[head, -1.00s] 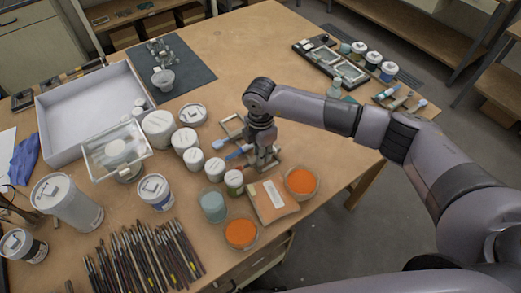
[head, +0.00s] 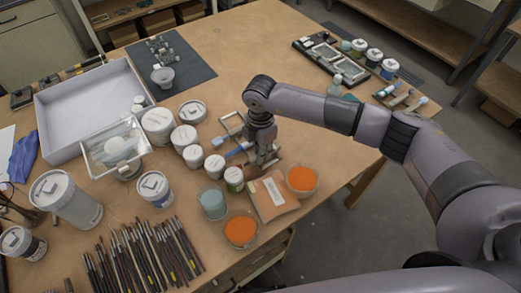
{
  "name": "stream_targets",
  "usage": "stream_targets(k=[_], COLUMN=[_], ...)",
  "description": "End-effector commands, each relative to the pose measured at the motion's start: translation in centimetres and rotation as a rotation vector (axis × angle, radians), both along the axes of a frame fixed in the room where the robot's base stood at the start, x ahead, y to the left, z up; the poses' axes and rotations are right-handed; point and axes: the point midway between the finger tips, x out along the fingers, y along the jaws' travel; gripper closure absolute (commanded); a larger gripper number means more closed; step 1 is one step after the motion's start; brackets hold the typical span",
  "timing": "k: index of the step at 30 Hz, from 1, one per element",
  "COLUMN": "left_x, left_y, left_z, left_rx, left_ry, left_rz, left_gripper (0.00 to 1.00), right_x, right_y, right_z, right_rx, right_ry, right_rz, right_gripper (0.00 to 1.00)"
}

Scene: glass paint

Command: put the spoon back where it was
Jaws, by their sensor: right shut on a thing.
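My right gripper (head: 262,157) points down over the near middle of the table, just right of a blue-handled tool (head: 238,150). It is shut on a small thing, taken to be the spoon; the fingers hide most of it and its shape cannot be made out. The gripper is low, close to a small wooden frame or rack (head: 231,124). Whether the held thing touches the table cannot be told. My left gripper is not in view.
Close to the gripper stand white-lidded jars (head: 214,166), an orange powder bowl (head: 302,179), another orange bowl (head: 241,229), a blue-green jar (head: 213,203) and a tan packet (head: 270,197). Several brushes (head: 145,258) lie in front. The table's back middle (head: 260,50) is clear.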

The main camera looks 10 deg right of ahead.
Motion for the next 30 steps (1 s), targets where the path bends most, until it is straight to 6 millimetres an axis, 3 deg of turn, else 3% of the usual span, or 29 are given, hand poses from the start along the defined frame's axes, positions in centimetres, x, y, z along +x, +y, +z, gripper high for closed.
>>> stream_targets(k=[30], left_x=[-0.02], left_y=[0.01], left_z=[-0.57], left_rx=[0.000], left_ry=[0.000], left_rz=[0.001], left_gripper=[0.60], right_x=[0.01], right_y=[0.01], right_z=[-0.61], right_rx=[0.000], right_ry=[-0.001], right_rz=[0.000], right_gripper=[1.00])
